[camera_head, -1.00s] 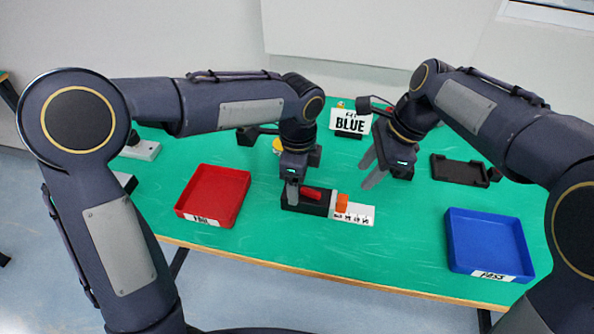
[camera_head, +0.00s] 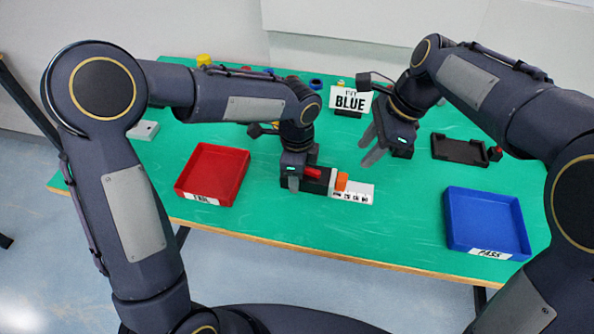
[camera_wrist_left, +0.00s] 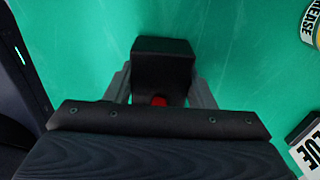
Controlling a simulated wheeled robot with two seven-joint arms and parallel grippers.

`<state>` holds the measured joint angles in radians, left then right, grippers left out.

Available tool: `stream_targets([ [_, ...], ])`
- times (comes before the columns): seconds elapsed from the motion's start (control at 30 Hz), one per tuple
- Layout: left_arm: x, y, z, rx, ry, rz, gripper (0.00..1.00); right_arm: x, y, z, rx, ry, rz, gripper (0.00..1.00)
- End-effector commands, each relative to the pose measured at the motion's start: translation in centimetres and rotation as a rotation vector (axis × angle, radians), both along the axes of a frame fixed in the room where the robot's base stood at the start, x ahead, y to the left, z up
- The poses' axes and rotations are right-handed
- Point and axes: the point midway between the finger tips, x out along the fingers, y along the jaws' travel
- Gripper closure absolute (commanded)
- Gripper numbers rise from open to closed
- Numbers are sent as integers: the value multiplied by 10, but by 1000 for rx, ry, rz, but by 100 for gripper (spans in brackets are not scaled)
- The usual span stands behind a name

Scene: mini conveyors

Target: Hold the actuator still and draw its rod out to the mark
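The actuator is a dark block (camera_head: 319,187) with a red part (camera_head: 312,174) on top and an orange piece (camera_head: 341,182) at its right end. It lies on the green table beside a white marked scale (camera_head: 362,192). My left gripper (camera_head: 293,184) is at the actuator's left end. In the left wrist view its fingers flank the black block (camera_wrist_left: 163,62) closely on both sides, seemingly touching it; a bit of red shows below. My right gripper (camera_head: 367,150) is open and empty, above and right of the orange piece. The rod itself is hard to make out.
A red tray (camera_head: 243,181) labelled FAIL is left of the actuator, and a blue tray (camera_head: 448,232) labelled PASS is at right. A "BLUE" sign (camera_head: 350,102) stands behind, and a black holder (camera_head: 459,149) lies at back right. The table between actuator and blue tray is clear.

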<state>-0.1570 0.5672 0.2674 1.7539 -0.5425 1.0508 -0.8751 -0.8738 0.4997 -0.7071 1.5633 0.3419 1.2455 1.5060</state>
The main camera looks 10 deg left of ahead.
Motion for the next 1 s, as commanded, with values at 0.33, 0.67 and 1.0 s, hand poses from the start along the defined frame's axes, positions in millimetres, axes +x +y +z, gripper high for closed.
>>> stream_targets([
  [0.33,0,0,0,0,-1,0,88,0,0,0,0,0,0,64],
  [0.67,0,0,0,0,-1,0,88,0,0,-1,0,0,0,64],
  [1.0,0,0,-1,-1,-1,0,88,0,0,-1,0,0,0,64],
])
